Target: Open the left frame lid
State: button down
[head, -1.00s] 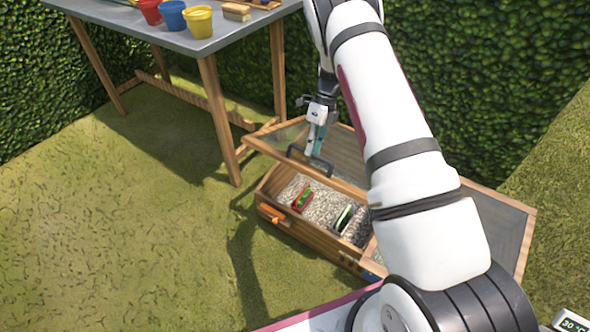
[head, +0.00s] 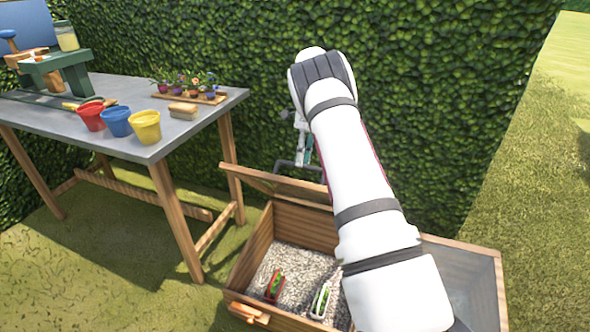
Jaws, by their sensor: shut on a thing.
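The left frame lid (head: 248,179) is raised at a steep tilt over the left compartment of the wooden cold frame (head: 254,248). It is seen nearly edge-on. Its dark handle (head: 283,164) stands near the raised edge. My gripper (head: 302,160) is at this handle and shut on it; the fingertips are small and partly hidden behind my arm. The open left compartment shows gravel with a red holder and a white holder, each with something green in it. The right frame lid (head: 470,277) looks closed and is partly covered by my arm.
An orange-handled tool (head: 249,313) is at the frame's front left. A grey-topped table (head: 190,130) stands on the left with red, blue and yellow pots (head: 145,127), a brush and small potted flowers. A hedge (head: 440,110) rises behind. Grass is free at right.

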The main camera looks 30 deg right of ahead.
jog(key=shift+w+d+f, duration=0.2)
jog(key=shift+d, duration=0.35)
jog(key=shift+w+d+f, duration=0.2)
jog(key=shift+d, duration=0.35)
jog(key=c, duration=1.9)
grip_release()
jog(key=o, duration=0.3)
jog(key=shift+w+d+f, duration=0.1)
jog(key=shift+f, duration=0.15)
jog(key=shift+r, duration=0.15)
jog(key=shift+w+a+r, duration=0.15)
jog(key=shift+a+r, duration=0.05)
jog(key=shift+a, duration=0.1)
notch_tip(320, 180, up, 10)
